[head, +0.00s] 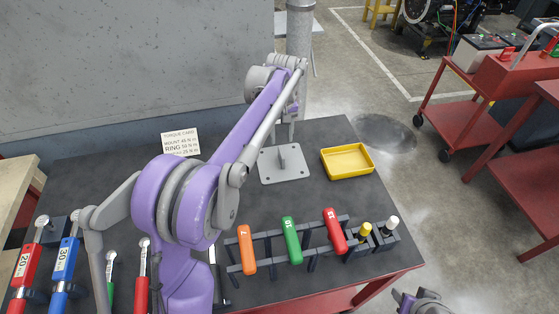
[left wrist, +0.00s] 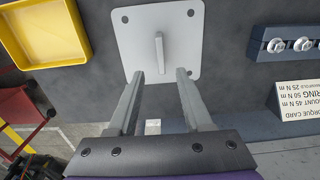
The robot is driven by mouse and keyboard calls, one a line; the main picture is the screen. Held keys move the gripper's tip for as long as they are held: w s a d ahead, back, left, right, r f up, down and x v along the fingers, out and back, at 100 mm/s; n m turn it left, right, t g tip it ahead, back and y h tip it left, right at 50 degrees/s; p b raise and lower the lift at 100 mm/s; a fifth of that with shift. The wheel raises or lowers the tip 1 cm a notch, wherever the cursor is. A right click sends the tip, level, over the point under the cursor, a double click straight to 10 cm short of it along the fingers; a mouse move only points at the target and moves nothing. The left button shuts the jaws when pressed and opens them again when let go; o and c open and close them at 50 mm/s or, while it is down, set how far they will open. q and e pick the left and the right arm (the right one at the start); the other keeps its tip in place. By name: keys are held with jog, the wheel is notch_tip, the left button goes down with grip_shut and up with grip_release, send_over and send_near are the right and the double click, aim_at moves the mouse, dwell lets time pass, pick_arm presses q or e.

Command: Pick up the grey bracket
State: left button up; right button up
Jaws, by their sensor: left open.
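The grey bracket (head: 270,171) is a flat square plate with corner holes and an upright fin in its middle. It lies on the dark table top, left of the yellow tray. In the left wrist view the bracket (left wrist: 140,28) is straight ahead, its fin in line with the gap between the fingers. My left gripper (head: 287,128) is over the far side of the bracket, open and empty. In the left wrist view the fingers (left wrist: 160,76) appear apart from the fin. Part of my right arm shows at the bottom right of the head view; its jaws cannot be made out.
A yellow tray (head: 347,161) stands close to the bracket's right. A rack (head: 310,253) with orange, green and red handles is nearer the front edge. A torque card (head: 181,142) stands at the back left. A grey post (head: 300,30) rises behind the table. Red carts stand right.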

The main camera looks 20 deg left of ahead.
aim_at(281, 152)
pick_arm(q)
jog(key=f, duration=0.4)
jog(key=s+f, duration=0.1)
jog(key=f, duration=0.1)
jog(key=shift+d, duration=0.25)
jog(key=shift+w+f, duration=0.1)
jog(key=shift+f, duration=0.5)
grip_shut()
dwell(0.6)
